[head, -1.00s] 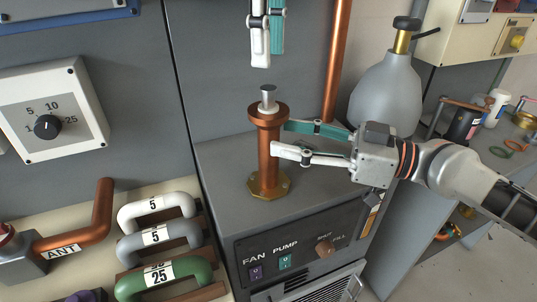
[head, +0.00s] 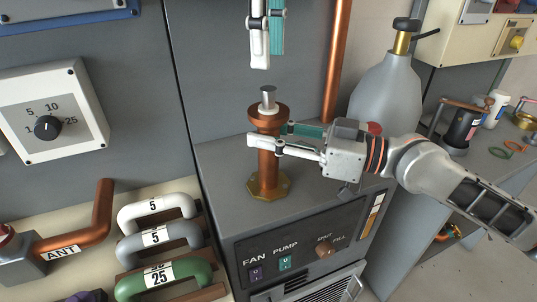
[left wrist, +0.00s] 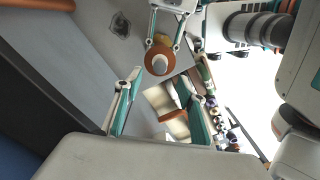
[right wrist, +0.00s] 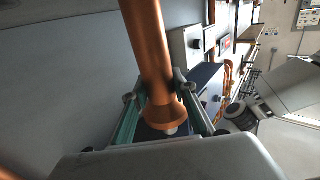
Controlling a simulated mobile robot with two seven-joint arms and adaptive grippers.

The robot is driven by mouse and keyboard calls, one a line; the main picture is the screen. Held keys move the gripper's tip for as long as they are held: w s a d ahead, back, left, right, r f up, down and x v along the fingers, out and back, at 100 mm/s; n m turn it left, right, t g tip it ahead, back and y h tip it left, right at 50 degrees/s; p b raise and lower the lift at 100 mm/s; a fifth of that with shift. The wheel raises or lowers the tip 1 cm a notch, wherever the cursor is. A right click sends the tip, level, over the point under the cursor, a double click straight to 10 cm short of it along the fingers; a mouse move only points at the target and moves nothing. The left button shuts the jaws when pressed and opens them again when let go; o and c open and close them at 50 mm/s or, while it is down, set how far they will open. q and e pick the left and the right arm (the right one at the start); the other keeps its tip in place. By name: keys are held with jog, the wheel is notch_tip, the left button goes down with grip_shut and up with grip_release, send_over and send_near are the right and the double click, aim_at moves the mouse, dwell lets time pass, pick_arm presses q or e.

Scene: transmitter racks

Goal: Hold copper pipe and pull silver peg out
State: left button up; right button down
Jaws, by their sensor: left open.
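The copper pipe (head: 268,170) stands upright on a brass base on the grey cabinet. The silver peg (head: 268,94) sticks up from its flared top. My right gripper (head: 268,134) has its fingers on both sides of the pipe just below the flare; in the right wrist view they look closed against the pipe (right wrist: 152,50). My left gripper (head: 268,60) points down above the peg, open and empty, with a gap below its fingertips. In the left wrist view, the peg (left wrist: 160,65) and the pipe's top show beyond the open fingers. The peg's lower part is hidden inside the pipe.
A tall copper tube (head: 337,60) rises behind the pipe. A grey bottle (head: 385,98) with a brass neck stands behind my right gripper. Numbered handles (head: 155,236) lie at the lower left. The cabinet top around the brass base is mostly clear.

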aim_at(269, 89)
pick_arm(q)
jog(key=r+n, duration=0.1)
jog(key=s+r+n+t, duration=0.1)
jog(key=n, duration=0.1)
jog(key=shift+a+r, duration=0.1)
jog(key=shift+a, duration=0.1)
jog(key=f+n, duration=0.1)
jog(key=f, duration=0.2)
jog(key=f+n, duration=0.1)
jog(key=f, duration=0.2)
jog(key=f+n, duration=0.1)
jog(key=f, duration=0.3)
jog(key=shift+w+d+n+t+h, duration=0.25)
jog(key=shift+w+n+t+h, duration=0.05)
jog(key=shift+n+t, duration=0.1)
jog(key=shift+c, duration=0.4)
grip_shut()
jog(key=shift+r, duration=0.15)
dwell(0.3)
jog(key=shift+r, duration=1)
jog(key=shift+r, duration=0.1)
